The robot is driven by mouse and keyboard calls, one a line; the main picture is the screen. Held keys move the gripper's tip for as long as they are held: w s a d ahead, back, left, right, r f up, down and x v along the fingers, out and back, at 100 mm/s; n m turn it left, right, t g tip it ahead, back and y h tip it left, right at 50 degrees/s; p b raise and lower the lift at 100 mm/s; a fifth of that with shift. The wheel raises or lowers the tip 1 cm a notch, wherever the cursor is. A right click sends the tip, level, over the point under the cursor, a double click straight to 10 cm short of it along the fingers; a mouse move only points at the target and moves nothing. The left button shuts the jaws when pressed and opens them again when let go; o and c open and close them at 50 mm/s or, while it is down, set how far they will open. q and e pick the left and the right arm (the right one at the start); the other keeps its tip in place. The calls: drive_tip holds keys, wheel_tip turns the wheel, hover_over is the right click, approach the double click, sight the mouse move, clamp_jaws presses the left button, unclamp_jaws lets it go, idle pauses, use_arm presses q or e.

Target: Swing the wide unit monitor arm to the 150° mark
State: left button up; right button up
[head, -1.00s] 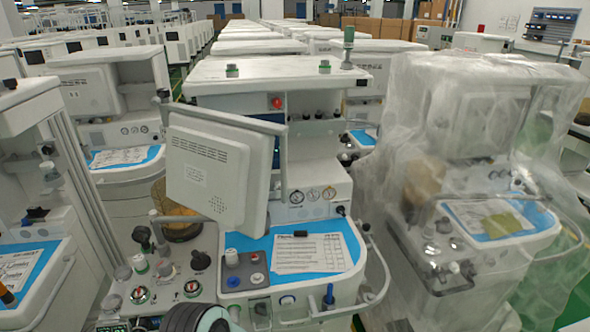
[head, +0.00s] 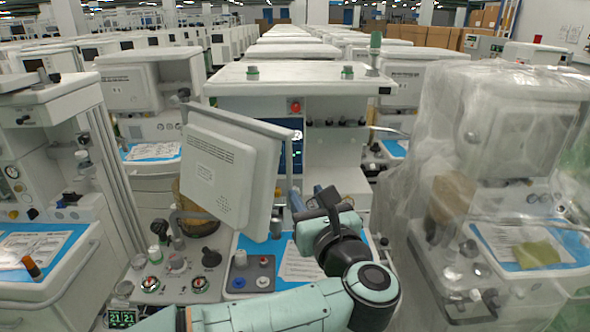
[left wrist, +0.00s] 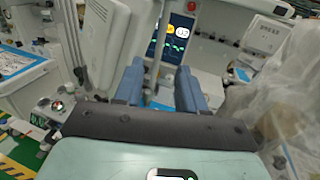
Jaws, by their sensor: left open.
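The monitor (head: 218,165) of the middle unit shows its white back in the head view, turned to the left. The arm joint and any degree marks are hidden or too small to read. My right gripper is out of view.
The middle unit's blue work surface (head: 258,246) lies below the monitor, with knobs and gauges (head: 175,265) to its left. A plastic-wrapped unit (head: 510,160) stands close on the right. Another unit (head: 50,160) stands on the left. Rows of carts fill the back.

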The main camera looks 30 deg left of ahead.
sight(290, 168)
use_arm(q)
drive_tip(key=p+x, duration=0.3)
drive_tip(key=x, duration=0.7)
drive_tip(key=shift+w+a, duration=0.25)
drive_tip(key=shift+w, duration=0.05)
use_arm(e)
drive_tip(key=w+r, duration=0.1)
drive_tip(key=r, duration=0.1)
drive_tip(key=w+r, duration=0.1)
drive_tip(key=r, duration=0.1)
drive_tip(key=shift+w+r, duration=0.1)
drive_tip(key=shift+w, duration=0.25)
use_arm(q)
clamp_jaws()
